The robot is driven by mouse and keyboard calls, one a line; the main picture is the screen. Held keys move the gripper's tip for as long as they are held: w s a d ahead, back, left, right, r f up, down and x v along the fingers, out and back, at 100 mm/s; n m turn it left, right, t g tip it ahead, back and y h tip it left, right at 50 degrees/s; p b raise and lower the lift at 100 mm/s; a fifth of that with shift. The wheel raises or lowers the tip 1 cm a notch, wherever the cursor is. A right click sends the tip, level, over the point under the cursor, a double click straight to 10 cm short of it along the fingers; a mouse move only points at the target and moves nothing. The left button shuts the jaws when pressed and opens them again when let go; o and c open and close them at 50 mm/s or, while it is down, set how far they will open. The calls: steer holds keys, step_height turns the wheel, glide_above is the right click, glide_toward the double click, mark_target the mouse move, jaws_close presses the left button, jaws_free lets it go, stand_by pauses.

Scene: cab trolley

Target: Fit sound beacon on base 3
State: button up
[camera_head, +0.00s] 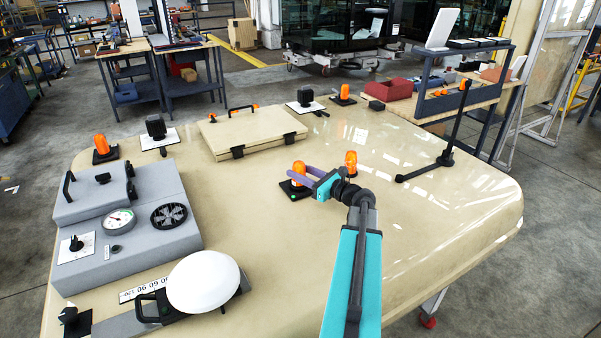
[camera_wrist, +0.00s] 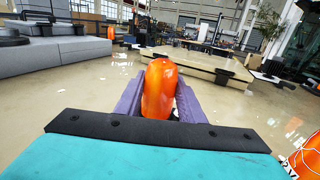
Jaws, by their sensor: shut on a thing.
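An orange beacon (camera_head: 299,173) is between the purple fingers of my gripper (camera_head: 298,170). My gripper is shut on it; the beacon also shows in the wrist view (camera_wrist: 160,88), roughly upright. A black square base (camera_head: 292,190) shows just below the held beacon in the head view; I cannot tell whether the two touch. Other orange beacons stand on black bases at the left (camera_head: 101,145) and far back (camera_head: 344,92). No base number is readable.
The beige roof (camera_head: 420,230) is mostly clear at right, with a black upright lever (camera_head: 457,120). A raised hatch (camera_head: 250,132) lies behind my gripper. A grey gauge console (camera_head: 130,215) and white dome (camera_head: 203,281) occupy the left and front.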

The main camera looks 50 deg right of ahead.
stand_by(0.4)
steer(key=o, duration=1.2)
steer(key=shift+s, duration=0.1)
steer(key=s+b, duration=0.1)
steer(key=s, duration=0.3)
steer(key=s+b, duration=0.1)
steer(key=s, duration=0.4)
steer(key=s+d+b, duration=0.1)
steer(key=s, duration=0.3)
steer(key=shift+s+b, duration=0.3)
steer(key=shift+f, duration=0.1)
